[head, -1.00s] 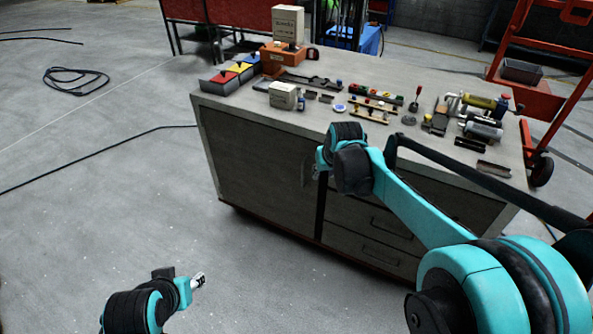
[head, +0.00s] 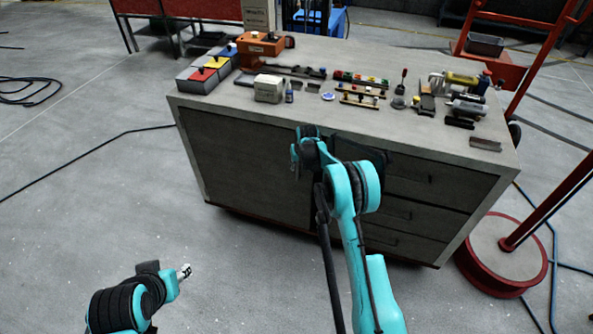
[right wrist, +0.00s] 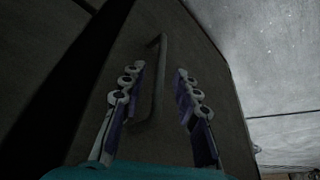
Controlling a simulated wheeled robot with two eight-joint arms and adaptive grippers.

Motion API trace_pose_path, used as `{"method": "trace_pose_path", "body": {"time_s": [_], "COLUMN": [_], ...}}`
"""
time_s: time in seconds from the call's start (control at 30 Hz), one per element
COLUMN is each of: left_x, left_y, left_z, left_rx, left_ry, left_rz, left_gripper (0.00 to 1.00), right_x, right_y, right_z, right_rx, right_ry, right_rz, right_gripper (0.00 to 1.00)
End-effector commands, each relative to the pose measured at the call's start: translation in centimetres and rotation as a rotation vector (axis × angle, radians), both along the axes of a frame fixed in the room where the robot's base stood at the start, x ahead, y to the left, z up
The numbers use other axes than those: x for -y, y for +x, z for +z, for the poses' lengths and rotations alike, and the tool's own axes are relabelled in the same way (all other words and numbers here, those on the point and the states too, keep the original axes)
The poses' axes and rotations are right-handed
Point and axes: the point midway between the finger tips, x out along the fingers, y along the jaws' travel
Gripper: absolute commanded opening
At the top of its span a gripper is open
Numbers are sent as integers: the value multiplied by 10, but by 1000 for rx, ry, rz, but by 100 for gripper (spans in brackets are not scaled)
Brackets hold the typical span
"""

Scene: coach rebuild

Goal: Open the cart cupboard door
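The cart (head: 430,140) has a grey cupboard door (head: 240,165) on the left of its front. The door looks shut in the head view. In the right wrist view a dark bar handle (right wrist: 158,85) stands out from the door (right wrist: 205,60). In the head view my right gripper (head: 296,158) is at the door's right side, and my wrist hides the handle. My left gripper (head: 185,271) is low at the left, away from the cart; its fingers are too small to judge.
Drawers (head: 405,212) fill the cart's right front. Bins (head: 208,72), an orange box (head: 262,46) and several tools lie on top. A red round base (head: 500,255) with a pole stands at right. The floor (head: 100,205) before the door is clear apart from a cable.

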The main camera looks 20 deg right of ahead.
Motion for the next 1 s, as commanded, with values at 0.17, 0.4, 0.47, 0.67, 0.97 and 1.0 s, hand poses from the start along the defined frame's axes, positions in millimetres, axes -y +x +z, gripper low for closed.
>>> {"method": "trace_pose_path", "body": {"time_s": [0.17, 0.4, 0.47, 0.67, 0.97, 1.0], "left_x": [0, 0, 0, 0, 0, 0], "left_y": [0, 0, 0, 0, 0, 0], "left_z": [-14, -19, -19, -19, -19, -19], "left_rx": [0, 0, 0, 0, 0, 0], "left_ry": [0, 0, 0, 0, 0, 0], "left_rz": [0, 0, 0, 0, 0, 0], "left_gripper": [40, 40, 40, 40, 40, 40], "right_x": [0, -1, -1, -1, -1, -1], "right_y": [11, 19, 19, 19, 19, 18], "right_z": [-30, -45, -45, -45, -44, -44], "right_rx": [0, 1, 1, 1, 1, 1], "right_ry": [0, 0, 0, 0, 0, 0], "right_rz": [1, 1, 1, 1, 0, 0], "right_gripper": [31, 31, 31, 26, 0, 0]}}
